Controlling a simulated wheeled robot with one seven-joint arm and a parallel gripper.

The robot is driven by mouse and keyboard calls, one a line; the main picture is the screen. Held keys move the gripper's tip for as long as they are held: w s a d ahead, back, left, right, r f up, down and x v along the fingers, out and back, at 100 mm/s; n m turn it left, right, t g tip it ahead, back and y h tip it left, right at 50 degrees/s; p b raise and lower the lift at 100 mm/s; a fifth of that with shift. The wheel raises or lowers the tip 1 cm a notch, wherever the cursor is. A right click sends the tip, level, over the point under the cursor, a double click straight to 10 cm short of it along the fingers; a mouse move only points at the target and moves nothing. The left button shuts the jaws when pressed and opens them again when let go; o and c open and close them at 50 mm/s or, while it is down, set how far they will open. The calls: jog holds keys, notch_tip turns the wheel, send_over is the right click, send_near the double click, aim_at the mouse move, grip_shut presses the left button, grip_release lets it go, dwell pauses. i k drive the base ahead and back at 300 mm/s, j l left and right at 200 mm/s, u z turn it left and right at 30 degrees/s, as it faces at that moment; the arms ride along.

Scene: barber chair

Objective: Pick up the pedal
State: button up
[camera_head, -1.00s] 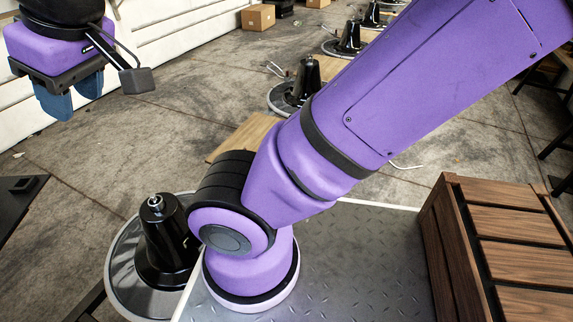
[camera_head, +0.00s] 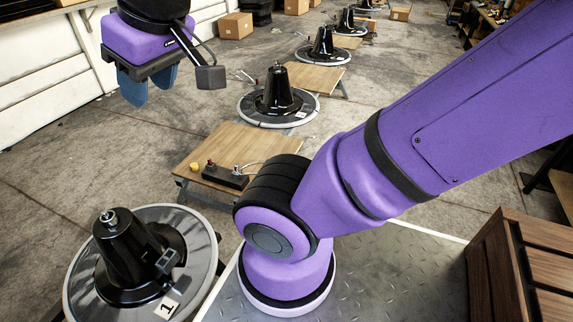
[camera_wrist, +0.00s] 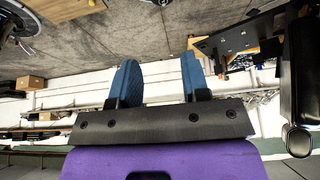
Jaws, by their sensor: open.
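A black block with a slim light rod or cable and small yellow and red pieces (camera_head: 226,177) lies on a low wooden board; it may hold the pedal, but I cannot tell for sure. The near chair base (camera_head: 122,255), a black cone on a round grey plate marked 1, has a square black socket on its side. My gripper (camera_head: 149,90) hangs at the upper left of the head view, high and apart from both. In the wrist view its two blue fingers (camera_wrist: 158,66) are spread with nothing between them.
The wooden board (camera_head: 232,142) stands low beyond the near base. More chair bases (camera_head: 277,98) and boards stand in a row behind. A slatted wooden crate (camera_head: 520,268) sits on my platform at the right. The concrete floor at left is clear.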

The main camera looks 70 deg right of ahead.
aim_at(238, 171)
jog(key=i+l+z, duration=0.1)
jog(key=z, duration=0.4)
jog(key=i+l+z, duration=0.15)
jog(key=z, duration=0.35)
jog(key=i+l+z, duration=0.1)
jog(key=z, duration=0.35)
jog(key=u, duration=1.45)
jog(key=z, duration=1.5)
jog(key=i+l+u, duration=0.1)
jog(key=u, duration=0.4)
jog(key=i+l+u, duration=0.1)
jog(key=u, duration=0.35)
